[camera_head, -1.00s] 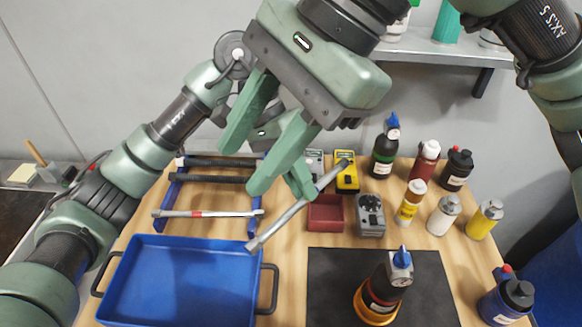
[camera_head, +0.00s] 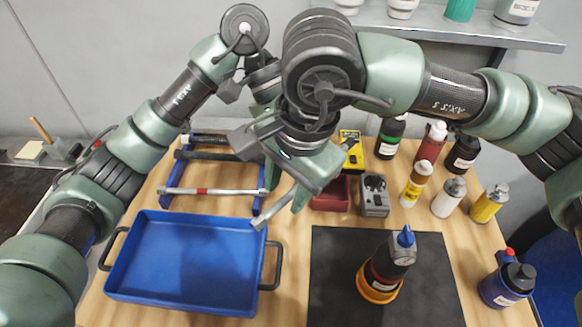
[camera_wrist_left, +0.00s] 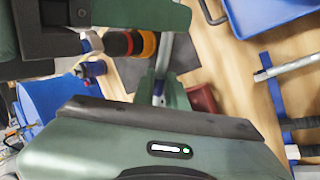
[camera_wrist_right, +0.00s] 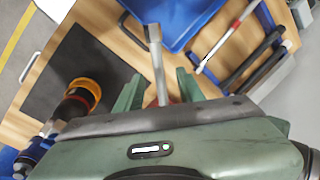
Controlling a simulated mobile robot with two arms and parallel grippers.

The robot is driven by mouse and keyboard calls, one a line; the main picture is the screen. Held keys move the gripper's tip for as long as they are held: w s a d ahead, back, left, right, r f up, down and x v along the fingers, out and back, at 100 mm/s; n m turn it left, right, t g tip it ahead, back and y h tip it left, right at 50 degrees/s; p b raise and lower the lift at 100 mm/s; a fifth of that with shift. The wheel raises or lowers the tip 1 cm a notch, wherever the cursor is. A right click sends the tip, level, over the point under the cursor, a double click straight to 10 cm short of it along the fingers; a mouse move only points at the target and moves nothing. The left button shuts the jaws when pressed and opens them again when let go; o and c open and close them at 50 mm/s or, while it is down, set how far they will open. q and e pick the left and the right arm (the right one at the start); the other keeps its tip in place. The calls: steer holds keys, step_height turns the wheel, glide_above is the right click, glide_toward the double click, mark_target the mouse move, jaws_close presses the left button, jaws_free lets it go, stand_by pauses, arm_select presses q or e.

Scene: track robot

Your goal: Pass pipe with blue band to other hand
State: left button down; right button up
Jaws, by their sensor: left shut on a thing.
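The grey pipe (camera_head: 274,207) slants in the air above the right edge of the blue tray. In the left wrist view the pipe (camera_wrist_left: 166,50) runs between the close fingers of my left gripper (camera_wrist_left: 160,88), which is shut on it; a bit of blue shows there. In the head view my left gripper is mostly hidden behind the right one. My right gripper (camera_head: 285,185) has come over the pipe. In the right wrist view its fingers (camera_wrist_right: 158,92) stand apart on both sides of the pipe (camera_wrist_right: 157,60), with gaps, so it is open around it.
A blue tray (camera_head: 120,280) stands at front left. Behind it a blue rack holds a red-banded pipe (camera_head: 230,191) and dark bars. Several bottles, a red box (camera_head: 330,195) and a grey meter (camera_head: 374,196) stand behind.

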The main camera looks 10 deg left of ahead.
steer(key=shift+a+f, duration=0.15)
steer(key=shift+f, duration=0.75)
jaws_close()
steer(key=shift+w, duration=0.1)
stand_by(0.7)
arm_select(q)
steer(key=c, duration=1.4)
jaws_free()
steer(key=shift+o, duration=0.2)
